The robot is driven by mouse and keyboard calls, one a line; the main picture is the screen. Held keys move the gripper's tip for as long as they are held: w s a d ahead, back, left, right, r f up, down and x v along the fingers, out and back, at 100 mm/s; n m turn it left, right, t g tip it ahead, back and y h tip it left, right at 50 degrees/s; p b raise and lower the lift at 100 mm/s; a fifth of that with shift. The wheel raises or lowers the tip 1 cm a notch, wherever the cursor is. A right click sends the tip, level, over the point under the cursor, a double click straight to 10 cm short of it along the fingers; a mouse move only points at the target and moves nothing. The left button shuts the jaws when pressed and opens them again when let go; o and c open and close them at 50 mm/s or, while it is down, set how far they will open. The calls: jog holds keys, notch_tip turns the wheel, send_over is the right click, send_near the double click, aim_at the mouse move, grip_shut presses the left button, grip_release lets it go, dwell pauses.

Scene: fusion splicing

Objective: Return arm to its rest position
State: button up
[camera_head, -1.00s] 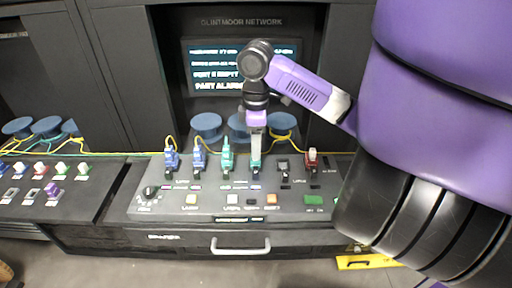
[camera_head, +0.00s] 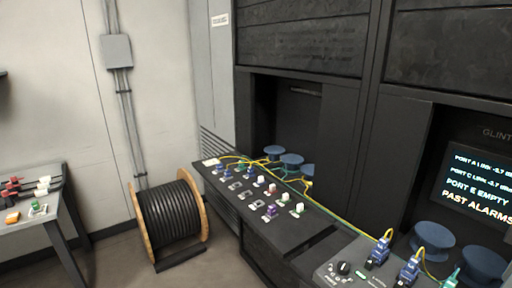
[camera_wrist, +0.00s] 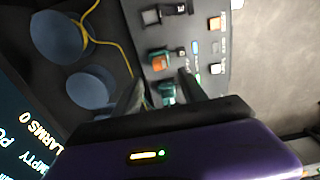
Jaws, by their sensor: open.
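My gripper (camera_wrist: 158,85) shows only in the wrist view, its two dark fingers apart with a gap between them. A green connector (camera_wrist: 167,92) on the panel shows beyond and between the fingers; I cannot tell how far below them it is. The arm is out of the head view. In the head view, the console (camera_head: 350,272) at lower right carries blue connectors (camera_head: 378,252) and a green one (camera_head: 452,279) with yellow fibres.
A cable drum (camera_head: 172,217) stands on the floor by the wall. A side table (camera_head: 40,217) with small parts is at far left. Left of the console, a panel (camera_head: 225,210) holds several coloured connectors. A screen (camera_head: 478,183) reads PORT E EMPTY. Blue spools (camera_head: 433,235) stand behind.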

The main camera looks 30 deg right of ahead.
jog(key=w+d+r+t+h, duration=0.1)
jog(key=w+r+t, duration=0.2)
jog(key=w, duration=0.3)
jog(key=w+d+r+m+t+h, duration=0.1)
jog(key=w+r+t, duration=0.2)
jog(key=w, duration=0.3)
jog(key=w+d+r+t+h, duration=0.1)
jog(key=w+r+t, duration=0.25)
jog(key=w, duration=0.25)
jog(key=w+a+r+m+t+h, duration=0.4)
jog(key=w+a+r+m+t, duration=0.1)
jog(key=w+a+r+t, duration=0.5)
jog(key=s+a+f+m+g+h, duration=0.1)
jog(key=s+a+f+m+h, duration=0.15)
jog(key=s+a+f, duration=0.45)
jog(key=s+a+f+m+g+h, duration=0.1)
jog(key=s+a+f+m+h, duration=0.2)
jog(key=a+f, duration=0.75)
jog(key=s+a+f+n+g+y, duration=0.1)
jog(key=s+a+f+n+y, duration=0.4)
jog(key=s, duration=0.4)
jog(key=s+a+f+n+g+y, duration=0.2)
jog(key=s+a+f+n+y, duration=0.3)
jog(key=s+a, duration=0.5)
notch_tip(320, 180, down, 2)
jog(key=shift+a+f+y, duration=0.25)
jog(key=shift+y, duration=1)
